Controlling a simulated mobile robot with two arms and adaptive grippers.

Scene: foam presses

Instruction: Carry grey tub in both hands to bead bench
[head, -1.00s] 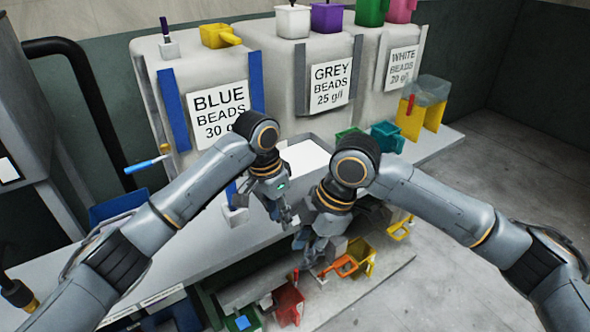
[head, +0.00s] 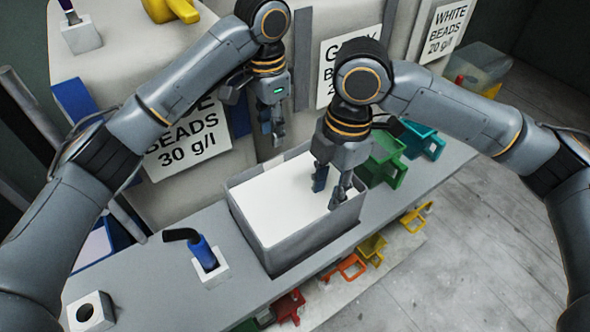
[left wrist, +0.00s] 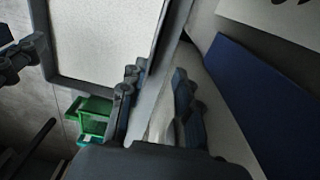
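The grey tub (head: 315,235) is an open box with a flat white surface inside. It stands on a grey bench (head: 160,275) in the head view. My left gripper (head: 275,140) is at the tub's far side, pointing down. In the left wrist view its fingers (left wrist: 155,100) are apart, and the tub's wall (left wrist: 165,60) appears to run between them. My right gripper (head: 332,190) is at the tub's right end, fingers apart, one over the inside and one near the end wall. Whether either touches the tub I cannot tell.
Behind stand hoppers with blue bead (head: 190,140), grey bead and white bead signs. Green (head: 382,160) and teal scoops sit right of the tub. A blue-handled tool (head: 203,252) in a white holder stands left. Coloured scoops (head: 350,265) lie below the front edge.

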